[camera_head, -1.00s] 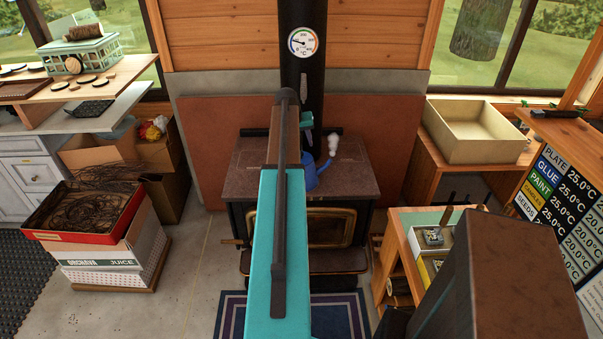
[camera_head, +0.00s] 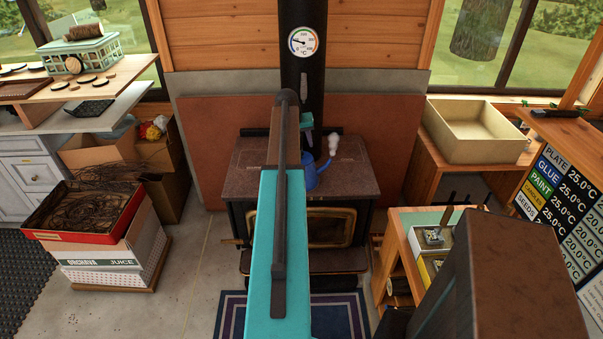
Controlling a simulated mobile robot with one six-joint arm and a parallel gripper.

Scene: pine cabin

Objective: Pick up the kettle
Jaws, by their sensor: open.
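The blue kettle (camera_head: 311,179) stands on the dark top of the wood stove (camera_head: 345,175), right of my teal arm. Its spout points up to the right, with a white puff above the tip. My arm hides the kettle's left side. The end of my arm with my gripper (camera_head: 307,138) shows only in part behind the arm, just above the kettle. My gripper is open. Its fingertips are hard to make out, and I cannot tell whether they touch the kettle or its handle.
A black stovepipe (camera_head: 303,75) with a round thermometer (camera_head: 303,42) rises behind the stove. A cream tray (camera_head: 475,133) stands on a bench at right. A wooden shelf unit (camera_head: 398,245) is at front right. A red box (camera_head: 88,211) sits on cartons at left. Floor between is clear.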

